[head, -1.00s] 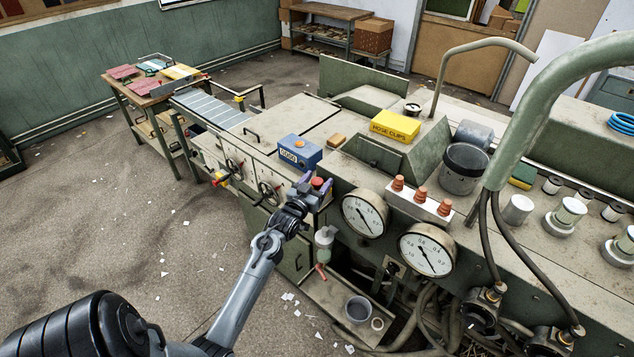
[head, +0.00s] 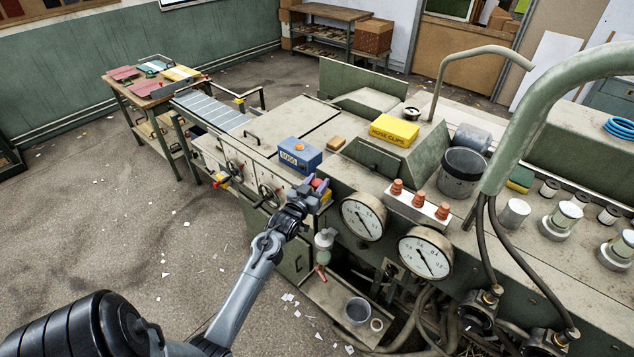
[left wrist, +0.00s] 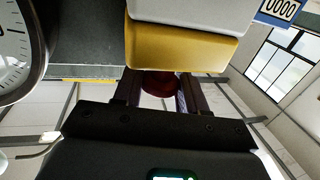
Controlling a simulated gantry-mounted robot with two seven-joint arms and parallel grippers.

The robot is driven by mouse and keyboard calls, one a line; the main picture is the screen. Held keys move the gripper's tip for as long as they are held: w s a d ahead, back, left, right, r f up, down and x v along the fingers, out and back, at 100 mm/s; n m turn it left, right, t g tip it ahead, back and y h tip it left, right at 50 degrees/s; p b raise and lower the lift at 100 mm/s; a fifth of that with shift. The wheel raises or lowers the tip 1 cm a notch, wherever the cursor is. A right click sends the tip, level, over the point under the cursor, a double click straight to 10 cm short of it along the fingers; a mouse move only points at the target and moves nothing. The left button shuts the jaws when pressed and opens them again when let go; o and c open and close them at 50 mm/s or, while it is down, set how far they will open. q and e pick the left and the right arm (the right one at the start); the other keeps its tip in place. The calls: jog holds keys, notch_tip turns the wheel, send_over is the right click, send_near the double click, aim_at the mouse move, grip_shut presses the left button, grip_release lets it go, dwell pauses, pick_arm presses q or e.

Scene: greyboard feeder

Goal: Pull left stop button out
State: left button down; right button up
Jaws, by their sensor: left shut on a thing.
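The left stop button (head: 319,183) is a small red knob on a yellow box (head: 327,196) at the machine's front edge. My left gripper (head: 314,186) is at this button, with its purple fingers on either side of it. In the left wrist view, the dark red button (left wrist: 158,84) sits between the fingers of my left gripper (left wrist: 158,92), right against the yellow box (left wrist: 180,45). The gripper is shut on the button. The fingers partly hide the button in the head view. My right gripper is out of view.
A blue box (head: 300,156) stands on the machine just behind the button. Two round gauges (head: 362,219) and a strip with orange knobs (head: 418,207) are to the right.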

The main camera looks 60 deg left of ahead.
pick_arm(q)
jog(key=shift+r, duration=0.3)
jog(key=c, duration=0.7)
grip_release()
jog(key=shift+o, duration=0.3)
jog(key=shift+f, duration=0.15)
jog(key=shift+s+d, duration=0.15)
jog(key=shift+s, duration=0.1)
jog(key=b+v, duration=0.1)
jog(key=v, duration=0.9)
jog(key=shift+s, duration=0.1)
